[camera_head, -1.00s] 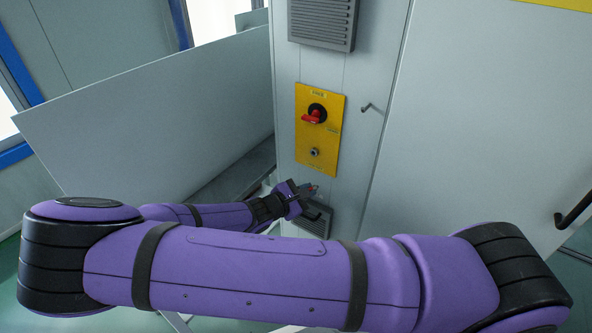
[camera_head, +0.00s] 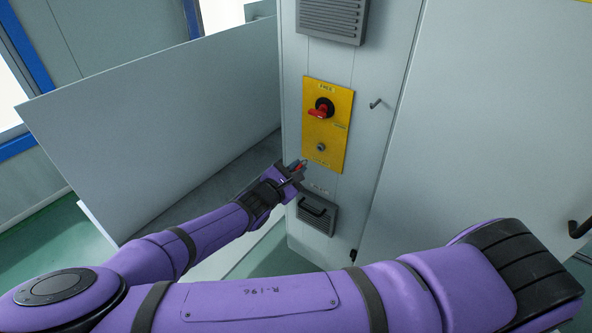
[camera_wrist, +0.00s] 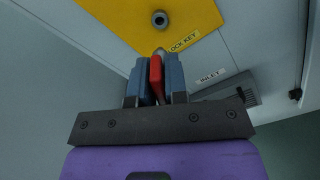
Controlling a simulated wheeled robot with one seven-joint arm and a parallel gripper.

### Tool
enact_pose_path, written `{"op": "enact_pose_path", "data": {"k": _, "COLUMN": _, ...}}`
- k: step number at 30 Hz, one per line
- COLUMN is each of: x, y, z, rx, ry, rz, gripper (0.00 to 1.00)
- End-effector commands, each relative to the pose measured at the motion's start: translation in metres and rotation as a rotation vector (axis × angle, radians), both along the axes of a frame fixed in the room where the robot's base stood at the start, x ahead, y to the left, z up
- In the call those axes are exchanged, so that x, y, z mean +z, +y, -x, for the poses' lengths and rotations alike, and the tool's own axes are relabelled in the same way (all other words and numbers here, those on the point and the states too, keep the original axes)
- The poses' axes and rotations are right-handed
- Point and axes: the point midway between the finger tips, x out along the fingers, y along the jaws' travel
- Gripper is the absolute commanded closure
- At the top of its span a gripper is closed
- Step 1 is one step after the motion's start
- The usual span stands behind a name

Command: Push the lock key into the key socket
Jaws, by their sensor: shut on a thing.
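The key socket (camera_head: 321,147) is a round metal ring low on the yellow panel, below the red rotary handle. In the wrist view the socket (camera_wrist: 160,19) sits near the top, above a "LOCK KEY" label. My gripper (camera_head: 299,168) is shut on the lock key (camera_wrist: 155,79), which has a red body and a grey metal tip pointing toward the panel. The key's tip is below the socket in the wrist view and apart from it. In the head view the key shows only as a small red spot between the fingers, left of and below the socket.
The yellow panel (camera_head: 329,111) is on a grey cabinet column, with a red rotary handle (camera_head: 319,111) on it. A dark vent with a handle (camera_head: 317,213) is below, and a small hook (camera_head: 376,103) is to the right. A large grey sheet (camera_head: 160,125) stands on the left.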

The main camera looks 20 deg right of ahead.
Motion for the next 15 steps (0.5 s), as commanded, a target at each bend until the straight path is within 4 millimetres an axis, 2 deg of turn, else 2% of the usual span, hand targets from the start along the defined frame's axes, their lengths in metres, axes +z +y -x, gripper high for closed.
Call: {"op": "enact_pose_path", "data": {"k": 15, "x": 0.000, "y": -0.035, "z": -0.025, "rx": -0.002, "ry": 0.000, "rz": 0.002, "gripper": 1.00}}
